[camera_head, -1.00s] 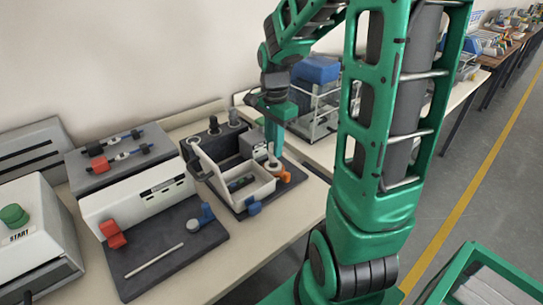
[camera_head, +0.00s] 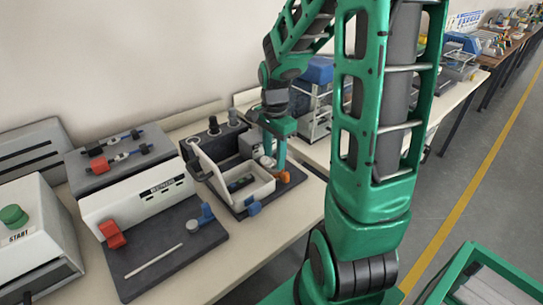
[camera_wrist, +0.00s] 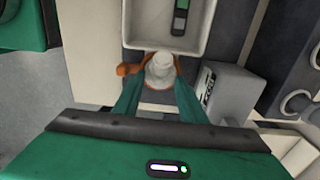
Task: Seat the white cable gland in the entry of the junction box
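The white cable gland (camera_wrist: 160,68) is between my fingers in the wrist view, close to the wall of the open junction box (camera_wrist: 137,40). An orange part (camera_wrist: 128,69) lies around or under it; I cannot tell how they meet. In the head view the box (camera_head: 262,189) stands open with its lid tilted up, and the orange part (camera_head: 283,177) is at its right. My gripper (camera_wrist: 159,84) is open, its green fingers on either side of the gland. In the head view my gripper (camera_head: 280,163) hides most of the gland.
A grey block (camera_wrist: 228,92) stands close to my right finger in the wrist view. Dark round fittings (camera_head: 213,125) are behind the box. A blue-handled fixture (camera_head: 207,213) and a white rod (camera_head: 154,261) are on a dark mat at left. A wire rack is behind my arm.

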